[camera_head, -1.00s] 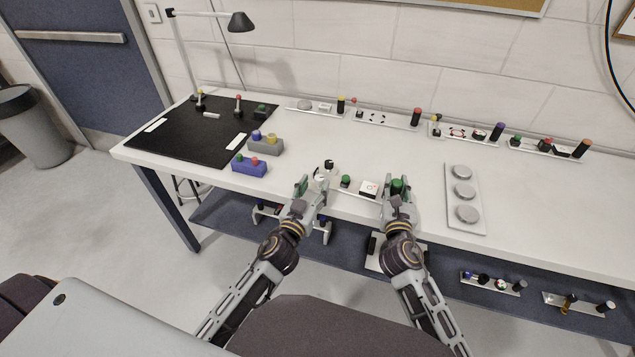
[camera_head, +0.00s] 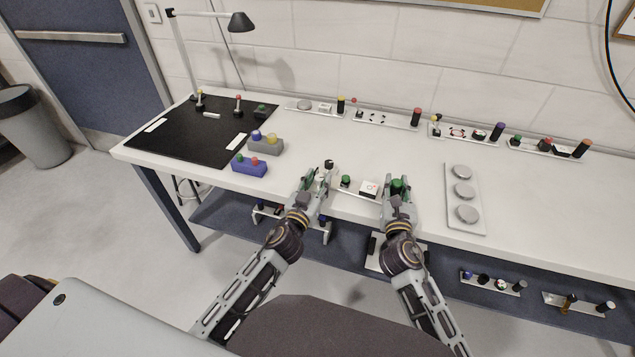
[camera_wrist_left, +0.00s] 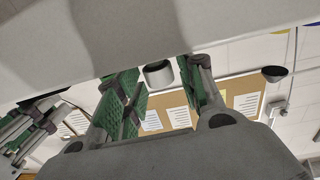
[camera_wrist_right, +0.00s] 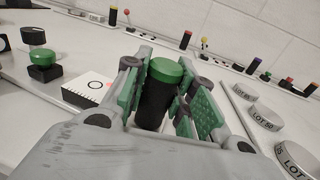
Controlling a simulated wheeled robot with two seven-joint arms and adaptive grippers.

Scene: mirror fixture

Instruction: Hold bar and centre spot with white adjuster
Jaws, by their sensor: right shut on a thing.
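My right gripper (camera_head: 398,186) is shut on a black upright handle with a green top (camera_wrist_right: 165,72) at the right end of the bar fixture. A white box (camera_head: 369,188) with a ring and small red mark on top sits just left of it; it also shows in the right wrist view (camera_wrist_right: 90,91). My left gripper (camera_head: 318,180) is at the fixture's left end. In the left wrist view its green-padded fingers are apart, with a short pale cylinder with a dark end (camera_wrist_left: 158,74) between them, seemingly the adjuster. In the head view the left gripper mostly hides this cylinder.
A green button on a black base (camera_head: 346,181) and a dark knob (camera_head: 328,164) stand between the grippers. A plate with several grey discs (camera_head: 465,215) lies to the right. Blue (camera_head: 249,168) and grey (camera_head: 265,146) button blocks are at left. Fixtures line the wall.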

